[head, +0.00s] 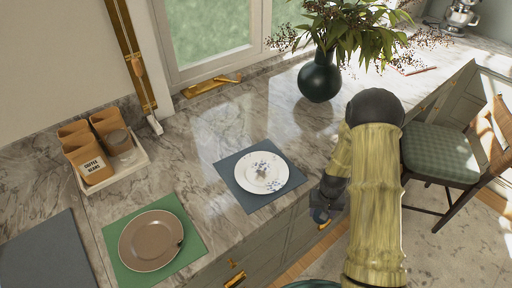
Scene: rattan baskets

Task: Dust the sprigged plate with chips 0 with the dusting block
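The sprigged plate (280,180) is white with blue sprigs and lies on a dark blue-grey mat (236,187) near the counter's front edge. A small brownish patch shows at its middle; I cannot tell whether it is chips, dirt or print. My gripper (322,214) is dark and small in the view, to the right of the plate and apart from it, beside the counter front. A small blue part shows at its tip. I cannot tell whether that is the dusting block or part of the gripper, nor how the fingers stand. I can make out no dusting block elsewhere.
A brown plate (148,242) lies on a green mat (194,245). A tray (136,164) holds canisters and a jar at the left. A dark green vase (319,80) with branches stands behind. A chair (440,153) is at the right.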

